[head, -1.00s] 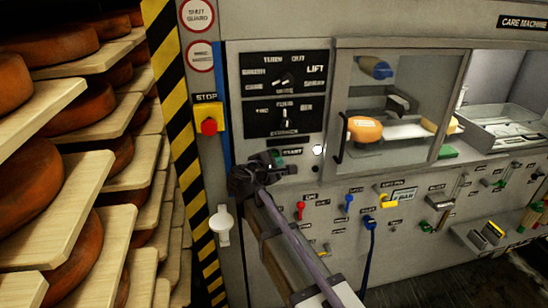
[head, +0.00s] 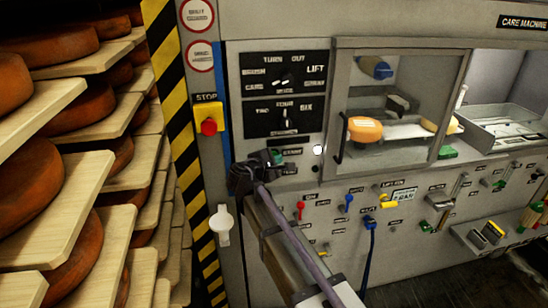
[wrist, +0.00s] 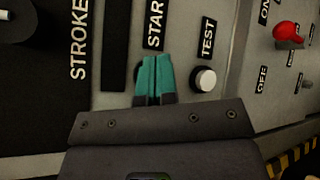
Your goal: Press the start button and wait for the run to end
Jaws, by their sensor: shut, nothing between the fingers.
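The care machine (head: 395,50) stands in front of me, with a grey control panel on its left. My gripper (head: 273,157) is at the lower part of this panel, beside the START label (head: 293,151). In the wrist view its teal fingertips (wrist: 153,78) are shut together and empty, just below the START label (wrist: 155,25). The start button is mostly hidden behind the fingertips; a dark round edge (wrist: 138,76) shows at their left. I cannot tell whether they touch or press it. An orange cheese wheel (head: 365,129) sits behind the machine's window.
A white round button (wrist: 205,79) by the TEST label is close right of my fingertips. A red stop button (head: 209,126) on yellow is at the panel's left. Shelves of cheese wheels (head: 85,165) fill the left side.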

